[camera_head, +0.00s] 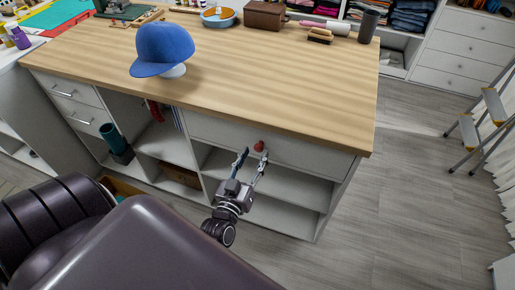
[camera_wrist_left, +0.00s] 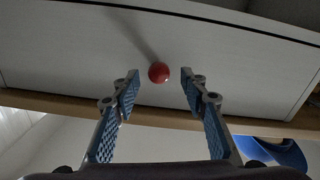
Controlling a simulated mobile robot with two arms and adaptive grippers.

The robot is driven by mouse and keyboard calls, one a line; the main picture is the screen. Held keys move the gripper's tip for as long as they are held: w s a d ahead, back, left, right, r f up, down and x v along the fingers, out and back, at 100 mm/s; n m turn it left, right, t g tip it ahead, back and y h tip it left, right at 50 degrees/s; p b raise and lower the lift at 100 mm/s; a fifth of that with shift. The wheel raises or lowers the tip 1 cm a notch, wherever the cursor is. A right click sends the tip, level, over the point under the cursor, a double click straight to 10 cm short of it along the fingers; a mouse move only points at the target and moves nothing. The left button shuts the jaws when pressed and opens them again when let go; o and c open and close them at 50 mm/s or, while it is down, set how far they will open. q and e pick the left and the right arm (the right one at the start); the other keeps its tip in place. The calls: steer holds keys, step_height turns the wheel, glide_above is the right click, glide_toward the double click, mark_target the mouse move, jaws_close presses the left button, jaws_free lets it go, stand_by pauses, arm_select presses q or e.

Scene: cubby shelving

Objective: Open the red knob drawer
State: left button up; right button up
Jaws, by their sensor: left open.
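The red knob (camera_head: 259,146) sits on the front of a wide white drawer (camera_head: 305,156) under the wooden worktop. The drawer looks closed. My left gripper (camera_head: 253,154) is open and just in front of the knob. In the left wrist view the red knob (camera_wrist_left: 159,72) shows between and slightly beyond the two blue-padded fingertips (camera_wrist_left: 159,80). Clear gaps show on both sides, and neither finger appears to touch it. The drawer front (camera_wrist_left: 230,65) fills the upper part of that view. My right gripper is not in view.
Open cubbies (camera_head: 275,185) lie below the drawer. The wooden worktop (camera_head: 270,85) overhangs it and carries a blue cap (camera_head: 162,48) on a stand. A step ladder (camera_head: 485,115) stands at the right. The floor (camera_head: 400,190) right of the counter is clear.

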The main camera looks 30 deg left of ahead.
mark_target(258, 150)
arm_select(q)
steer(key=shift+x, duration=1.7)
steer(key=shift+d, duration=0.1)
jaws_close()
